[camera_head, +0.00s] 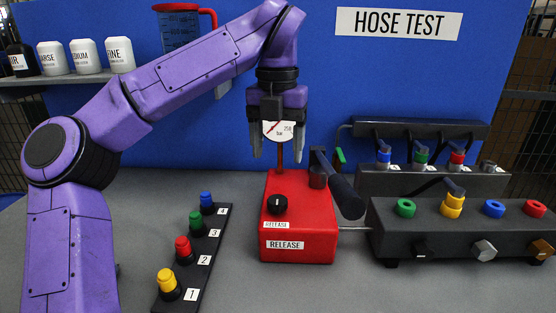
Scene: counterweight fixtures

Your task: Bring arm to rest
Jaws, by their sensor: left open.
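My left arm (195,68) comes in from the left, bends over at the top and points its gripper down. My left gripper (278,150) is open and empty, above the red pump box (312,220). In the picture its fingers lie on either side of the round pressure gauge (280,131) on the box's thin stem; whether they touch it I cannot tell. The gripper covers the top of the gauge. A black knob (277,205) and a dark lever (343,188) are on the box. My right gripper is not in view.
A strip (208,255) with numbered yellow, red, green and blue plugs lies left of the box. A dark manifold (480,225) with coloured rings stands right, before a hose rack (425,180). A jar shelf (60,78) and measuring jug (180,30) are at upper left.

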